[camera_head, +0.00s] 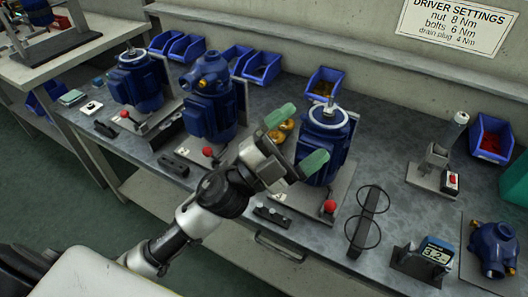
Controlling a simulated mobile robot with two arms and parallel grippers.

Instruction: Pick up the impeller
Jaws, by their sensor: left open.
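Two brass-coloured round parts, which look like impellers (287,125), sit on the bench just behind my left gripper. They are partly hidden by it, so I cannot make out their full shape. My left gripper (297,139) is open, with green fingertips apart and nothing seen between them. It hangs in front of the brass parts and the nearest blue pump (327,137), whose open top shows a silver ring. I cannot tell its exact height above the bench. My right gripper is not in view.
Two more blue pumps (208,98) stand to the left. Blue bins (325,83) line the back. A black double-ring stand (367,222), a driver in a holder (440,150), a display box (436,255) and a blue casing (493,248) stand right.

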